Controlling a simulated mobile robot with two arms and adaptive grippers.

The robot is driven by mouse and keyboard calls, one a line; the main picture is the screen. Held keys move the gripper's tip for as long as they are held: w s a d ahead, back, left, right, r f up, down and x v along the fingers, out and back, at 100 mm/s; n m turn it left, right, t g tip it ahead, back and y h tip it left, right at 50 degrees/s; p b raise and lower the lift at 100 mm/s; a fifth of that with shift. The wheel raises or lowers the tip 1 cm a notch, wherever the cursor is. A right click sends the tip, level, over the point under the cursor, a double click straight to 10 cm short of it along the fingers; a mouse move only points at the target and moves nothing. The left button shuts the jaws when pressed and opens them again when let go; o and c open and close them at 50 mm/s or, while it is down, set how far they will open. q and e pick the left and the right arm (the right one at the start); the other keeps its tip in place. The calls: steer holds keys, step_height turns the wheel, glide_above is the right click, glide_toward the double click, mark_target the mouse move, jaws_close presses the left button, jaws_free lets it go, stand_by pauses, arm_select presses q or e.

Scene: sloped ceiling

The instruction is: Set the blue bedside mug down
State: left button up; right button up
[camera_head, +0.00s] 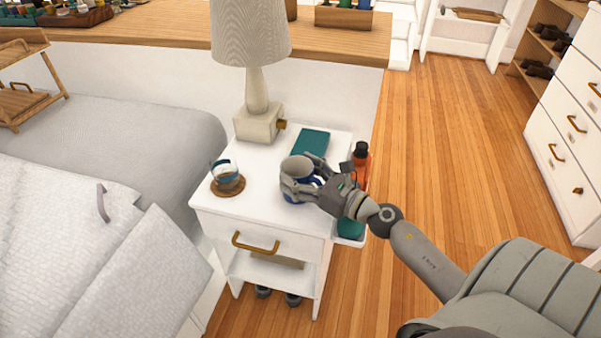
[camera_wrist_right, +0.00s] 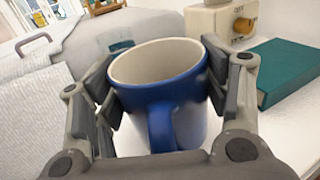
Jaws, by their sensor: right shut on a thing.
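The blue mug (camera_wrist_right: 162,95), with a cream inside and a blue handle, stands upright between the fingers of my right gripper (camera_wrist_right: 165,100) in the right wrist view. The fingers press on it from both sides. In the head view my right gripper (camera_head: 302,180) holds the mug (camera_head: 297,196) at the white bedside table (camera_head: 245,212), mostly covering it. I cannot tell whether the mug's base touches the table top. My left gripper is not in view.
A glass (camera_head: 224,172) on a round wooden coaster (camera_head: 229,187) stands left of the mug. A teal book (camera_head: 311,142) and a lamp (camera_head: 256,120) are behind it. An orange bottle (camera_head: 361,165) stands to the right. The table's front left top is clear.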

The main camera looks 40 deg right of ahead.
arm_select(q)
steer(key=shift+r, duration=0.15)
arm_select(e)
steer(key=o, duration=1.2)
steer(key=shift+r, duration=0.15)
steer(key=shift+s+d+f, duration=0.1)
steer(key=shift+s+f, duration=0.1)
steer(key=shift+s, duration=0.2)
steer(key=b+v, duration=0.1)
steer(key=v, duration=0.2)
steer(key=shift+f, duration=0.1)
arm_select(q)
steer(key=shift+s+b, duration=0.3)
steer(key=shift+b, duration=0.25)
arm_select(e)
steer(key=v, duration=0.8)
steer(key=shift+s+d, duration=0.1)
